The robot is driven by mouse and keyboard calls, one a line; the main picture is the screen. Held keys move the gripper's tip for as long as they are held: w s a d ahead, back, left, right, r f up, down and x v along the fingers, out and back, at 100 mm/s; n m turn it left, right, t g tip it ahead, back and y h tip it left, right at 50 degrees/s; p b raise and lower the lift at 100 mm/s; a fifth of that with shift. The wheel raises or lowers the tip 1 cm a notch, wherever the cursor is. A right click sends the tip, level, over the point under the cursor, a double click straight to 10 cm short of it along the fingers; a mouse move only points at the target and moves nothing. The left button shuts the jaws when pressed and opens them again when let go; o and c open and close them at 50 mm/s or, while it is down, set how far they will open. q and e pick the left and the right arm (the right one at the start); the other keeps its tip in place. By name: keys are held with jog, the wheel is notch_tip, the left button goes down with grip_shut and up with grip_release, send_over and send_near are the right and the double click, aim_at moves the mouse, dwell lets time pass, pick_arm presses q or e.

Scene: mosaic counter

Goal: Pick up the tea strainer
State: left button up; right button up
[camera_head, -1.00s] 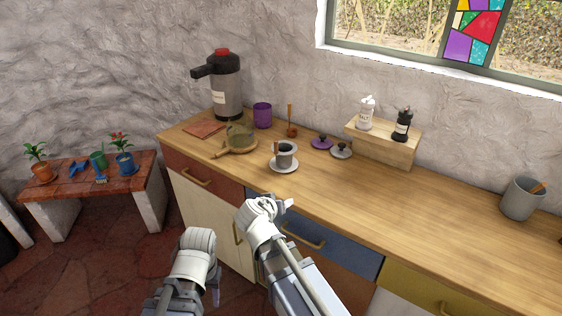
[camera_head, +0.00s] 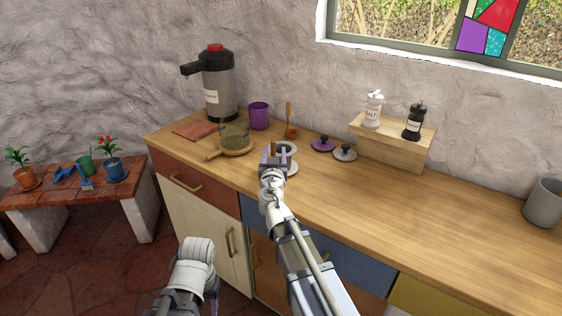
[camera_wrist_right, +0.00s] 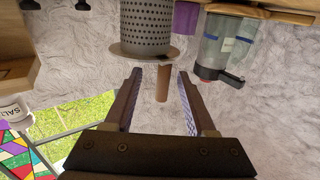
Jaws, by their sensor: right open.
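The tea strainer is a grey perforated cylinder (camera_wrist_right: 146,30) with a wide rim and a brown handle, seen upside down in the right wrist view. In the head view the strainer (camera_head: 287,148) stands over a white saucer (camera_head: 293,169), partly hidden by my right gripper (camera_head: 276,155). In the wrist view my right gripper (camera_wrist_right: 160,76) is open, its fingers on either side of the handle (camera_wrist_right: 162,88), with gaps showing. My left gripper (camera_head: 212,288) is low in front of the counter, mostly hidden behind its own wrist.
A dispenser (camera_head: 219,85) stands back left. The counter's right side is mostly clear.

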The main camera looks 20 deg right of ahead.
jog(key=shift+a+x, duration=0.15)
jog(key=shift+x, duration=1.15)
jog(key=shift+a+x, duration=0.1)
jog(key=shift+x, duration=1.25)
grip_shut()
